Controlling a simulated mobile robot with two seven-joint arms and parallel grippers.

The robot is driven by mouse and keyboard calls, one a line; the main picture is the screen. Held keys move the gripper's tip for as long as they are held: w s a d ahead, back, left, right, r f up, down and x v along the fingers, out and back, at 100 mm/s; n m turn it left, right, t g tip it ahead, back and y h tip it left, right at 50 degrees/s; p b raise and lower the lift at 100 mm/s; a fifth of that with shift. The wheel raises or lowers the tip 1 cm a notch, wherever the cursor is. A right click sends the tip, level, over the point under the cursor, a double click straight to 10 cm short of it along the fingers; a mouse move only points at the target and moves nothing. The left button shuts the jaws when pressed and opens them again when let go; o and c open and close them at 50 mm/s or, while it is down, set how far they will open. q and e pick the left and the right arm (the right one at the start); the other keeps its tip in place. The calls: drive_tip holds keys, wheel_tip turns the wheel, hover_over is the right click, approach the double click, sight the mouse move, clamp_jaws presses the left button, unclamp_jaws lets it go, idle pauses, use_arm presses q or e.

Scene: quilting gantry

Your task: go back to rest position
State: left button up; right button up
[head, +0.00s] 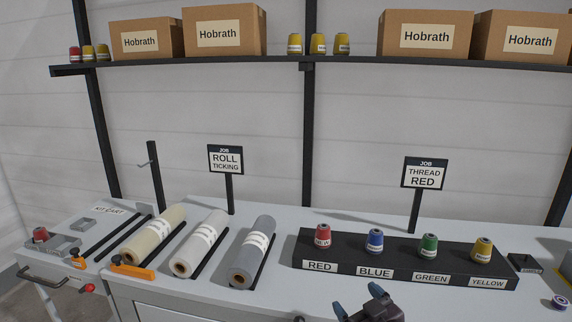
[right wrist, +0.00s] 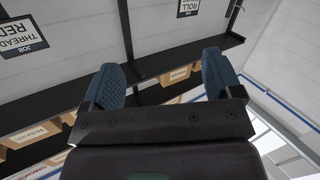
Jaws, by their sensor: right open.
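My right gripper (head: 372,298) is at the bottom edge of the head view, in front of the black thread rack (head: 400,258). Its two blue fingers stand apart with nothing between them. The right wrist view also shows this gripper (right wrist: 165,75), open and empty, with the wall, a dark shelf and upside-down signs beyond it. It is apart from the spools on the rack. My left gripper is not seen in either view.
The rack holds a red (head: 323,236), a blue (head: 375,240), a green (head: 428,246) and a yellow spool (head: 481,249). Fabric rolls (head: 200,243) lie to the left. Sign posts (head: 229,192) stand behind. A shelf (head: 350,61) with boxes (head: 427,34) runs above.

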drive_tip(key=s+d+f+m+g+h, duration=0.1)
drive_tip(key=s+d+f+m+h, duration=0.3)
drive_tip(key=s+d+f, duration=0.5)
drive_tip(key=s+f, duration=0.4)
drive_tip(key=shift+d+g+h, duration=0.25)
drive_tip(key=shift+g+h, duration=0.05)
drive_tip(key=s+d+f+g, duration=0.1)
drive_tip(key=s+f, duration=0.1)
drive_tip(key=s, duration=0.1)
drive_tip(key=s+d+f+m+h, duration=0.1)
drive_tip(key=s+f, duration=0.2)
drive_tip(key=s, duration=0.1)
drive_tip(key=s+f+g, duration=0.1)
drive_tip(key=s+f, duration=0.1)
drive_tip(key=s, duration=0.2)
drive_tip(key=shift+s+d+f+m+g, duration=0.25)
drive_tip(key=shift+d+f+m+g, duration=0.05)
drive_tip(key=shift+d+f, duration=0.1)
drive_tip(key=shift+c, duration=0.2)
